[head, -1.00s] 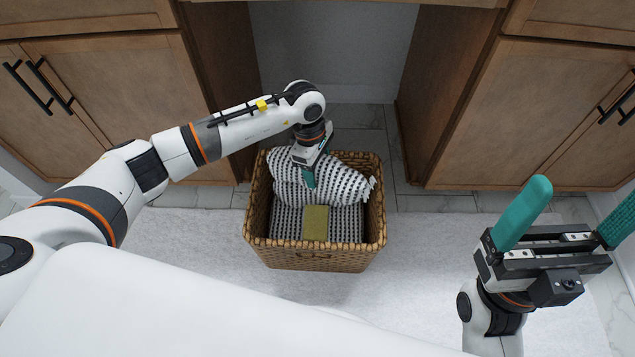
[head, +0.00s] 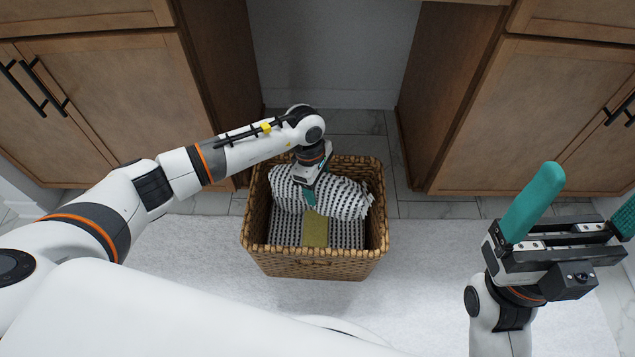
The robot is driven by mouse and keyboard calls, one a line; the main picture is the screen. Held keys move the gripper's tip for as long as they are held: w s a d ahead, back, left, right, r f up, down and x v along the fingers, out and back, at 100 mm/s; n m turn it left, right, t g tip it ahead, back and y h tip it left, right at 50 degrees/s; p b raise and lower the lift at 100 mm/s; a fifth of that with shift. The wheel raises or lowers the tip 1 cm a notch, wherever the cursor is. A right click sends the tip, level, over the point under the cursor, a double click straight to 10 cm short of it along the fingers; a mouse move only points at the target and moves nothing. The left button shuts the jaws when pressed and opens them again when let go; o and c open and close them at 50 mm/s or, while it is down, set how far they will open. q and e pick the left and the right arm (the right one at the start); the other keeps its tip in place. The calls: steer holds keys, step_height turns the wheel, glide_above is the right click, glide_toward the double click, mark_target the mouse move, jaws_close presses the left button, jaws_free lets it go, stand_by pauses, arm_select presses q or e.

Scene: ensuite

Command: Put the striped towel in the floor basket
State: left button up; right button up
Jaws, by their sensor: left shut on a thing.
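The striped towel (head: 345,196) is a bunched white cloth with dark dashed stripes. It is at the mouth of the wicker floor basket (head: 312,264), toward its far side and within the rim as seen from above. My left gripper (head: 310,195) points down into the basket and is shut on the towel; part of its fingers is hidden. My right gripper (head: 575,215) is open and empty at the right, well away from the basket, with teal fingers wide apart.
Inside the basket are a dark-and-white patterned cloth or lining (head: 345,233) and an olive-yellow patch (head: 315,228). The basket stands on a pale rug (head: 430,280). Wooden cabinets (head: 110,100) flank an open recess (head: 335,50) behind it.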

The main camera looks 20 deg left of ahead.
arm_select(q)
steer(key=o, duration=1.1)
